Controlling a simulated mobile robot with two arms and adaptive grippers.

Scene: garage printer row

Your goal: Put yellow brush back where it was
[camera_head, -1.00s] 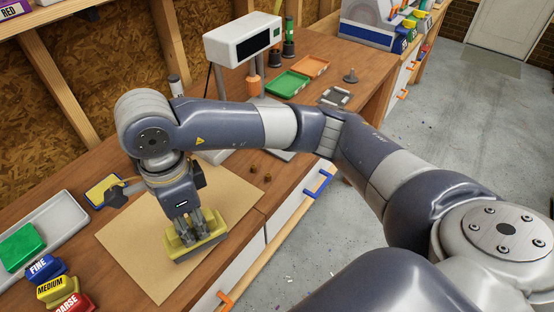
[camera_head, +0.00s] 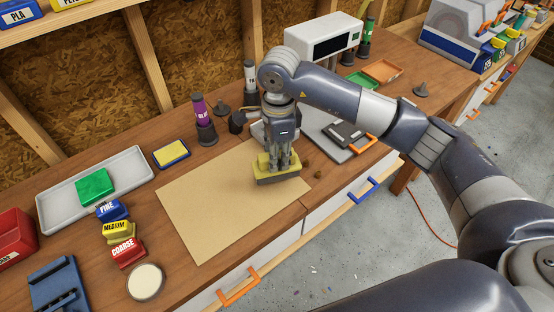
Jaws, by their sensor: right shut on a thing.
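My right gripper (camera_head: 282,158) comes down from above with its fingers shut on the yellow brush (camera_head: 263,165). The brush is a yellow block with a grey-brown underside. It is over the right back edge of the tan paper sheet (camera_head: 220,205). I cannot tell whether its underside touches the sheet. The fingers cover the middle of the brush. My left gripper is not in view.
Left of the sheet are a yellow pad with a blue edge (camera_head: 171,153), a grey tray (camera_head: 62,208) holding a green block (camera_head: 95,187), and FINE, MEDIUM and COARSE blocks (camera_head: 118,232). A purple bottle (camera_head: 202,117) stands behind. The sheet's left part is clear.

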